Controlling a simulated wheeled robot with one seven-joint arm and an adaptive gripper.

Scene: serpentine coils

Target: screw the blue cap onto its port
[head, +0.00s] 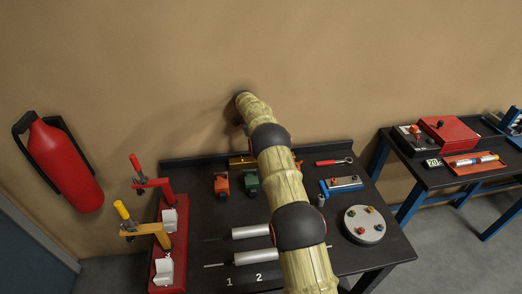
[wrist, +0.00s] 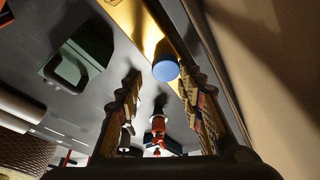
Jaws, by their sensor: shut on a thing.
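The blue cap (wrist: 165,71) shows as a round blue face in the wrist view, at the fingertips of my gripper (wrist: 163,84). My gripper is shut on it; the exact finger contact is hard to make out. Just behind the cap runs a gold-coloured block (wrist: 140,22), which also shows in the head view (head: 239,162), partly behind my arm. Whether the cap touches this block or sits on a port there, I cannot tell. The port itself is not visible. In the head view my arm hides the gripper and the cap.
The dark bench (head: 205,212) carries red and yellow toggle clamps, orange and green blocks (head: 251,184), grey cylinders (head: 251,231), a red wrench (head: 334,162) and a round plate (head: 351,226) with small coloured knobs. A wall stands close behind.

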